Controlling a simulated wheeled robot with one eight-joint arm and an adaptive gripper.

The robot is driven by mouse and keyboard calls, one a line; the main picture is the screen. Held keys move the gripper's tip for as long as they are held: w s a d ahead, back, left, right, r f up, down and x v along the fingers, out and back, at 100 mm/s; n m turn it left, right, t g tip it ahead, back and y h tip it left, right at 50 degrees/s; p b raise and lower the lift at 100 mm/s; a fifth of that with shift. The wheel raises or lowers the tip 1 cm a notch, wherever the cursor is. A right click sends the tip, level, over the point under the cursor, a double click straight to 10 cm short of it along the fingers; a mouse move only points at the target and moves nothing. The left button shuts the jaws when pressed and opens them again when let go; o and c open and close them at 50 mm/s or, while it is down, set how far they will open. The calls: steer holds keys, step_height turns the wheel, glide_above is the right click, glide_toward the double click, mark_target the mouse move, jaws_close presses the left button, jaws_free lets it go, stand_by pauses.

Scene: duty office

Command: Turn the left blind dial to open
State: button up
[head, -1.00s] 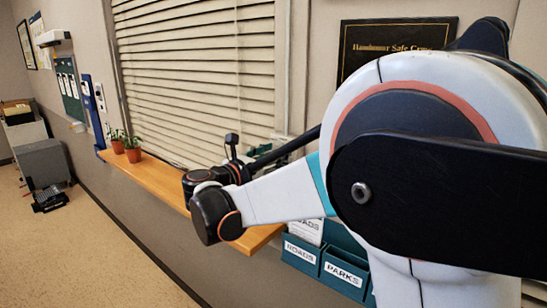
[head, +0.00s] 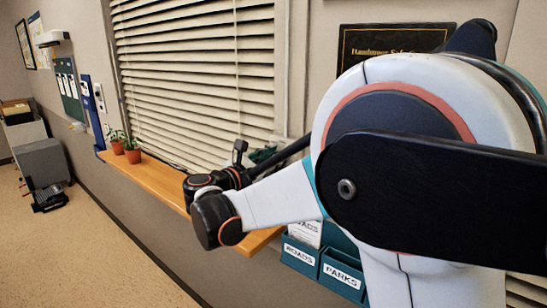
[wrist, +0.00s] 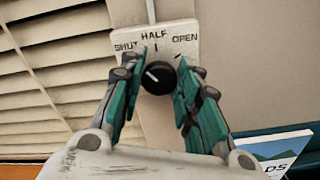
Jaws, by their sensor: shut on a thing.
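In the wrist view a round black dial (wrist: 160,79) sits on a pale wall plate (wrist: 187,30) marked SHUT, HALF and OPEN. A short white mark on the dial slants up and left, on the SHUT side of HALF. My gripper (wrist: 160,69) is shut on the dial, with one teal and grey finger on each side. The window blind (head: 190,75) fills the wall at the left in the head view, with dark gaps between its cream slats. It also shows in the wrist view (wrist: 45,75). In the head view my arm hides the dial and the fingers.
A wooden sill (head: 150,180) runs below the blind, with two small potted plants (head: 125,150) at its far end. Teal labelled holders (head: 325,270) hang on the wall below my arm. A black framed sign (head: 390,45) hangs behind the arm.

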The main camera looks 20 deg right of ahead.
steer(key=m+p, duration=0.1)
steer(key=m, duration=0.3)
steer(key=shift+m, duration=0.3)
steer(key=m, duration=0.5)
steer(key=m+p, duration=0.1)
steer(key=m, duration=0.9)
steer(key=shift+s+f, duration=0.1)
steer(key=shift+f, duration=0.2)
steer(key=o, duration=1)
steer(key=shift+o, duration=0.2)
